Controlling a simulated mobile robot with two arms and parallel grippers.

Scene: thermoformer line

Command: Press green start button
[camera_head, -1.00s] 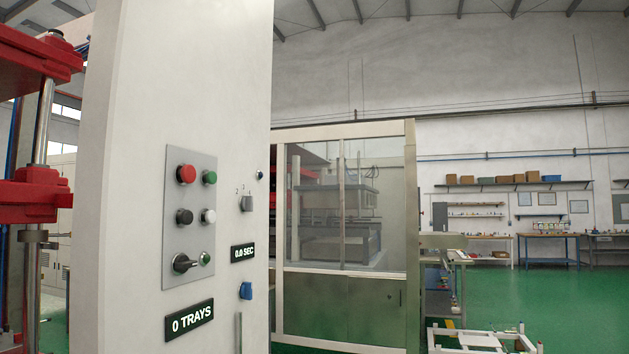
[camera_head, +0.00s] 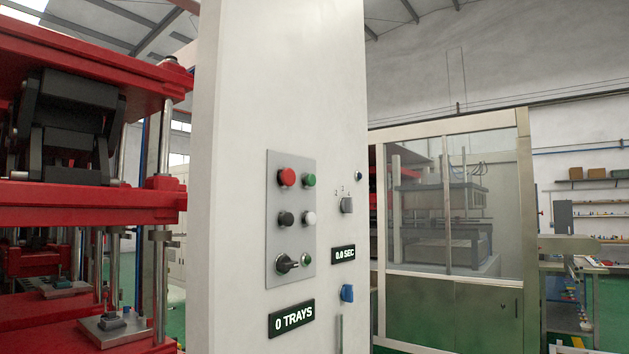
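A tall white control cabinet (camera_head: 235,230) stands in the middle of the head view. On its front is a grey button panel (camera_head: 290,260). The panel's top row has a red button (camera_head: 287,177) on the left and a green button (camera_head: 309,180) on the right. Below are a black button (camera_head: 286,219) and a white button (camera_head: 308,218). At the bottom are a black rotary switch (camera_head: 286,264) and a small green button or lamp (camera_head: 306,260). Neither of my grippers is in view.
A red press (camera_head: 95,205) with metal columns stands at the left. A glass-fronted enclosure (camera_head: 450,310) stands behind the cabinet at the right. The cabinet also carries a "0 TRAYS" display (camera_head: 291,319), a "0.0 SEC" display (camera_head: 344,254) and a blue switch (camera_head: 347,293).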

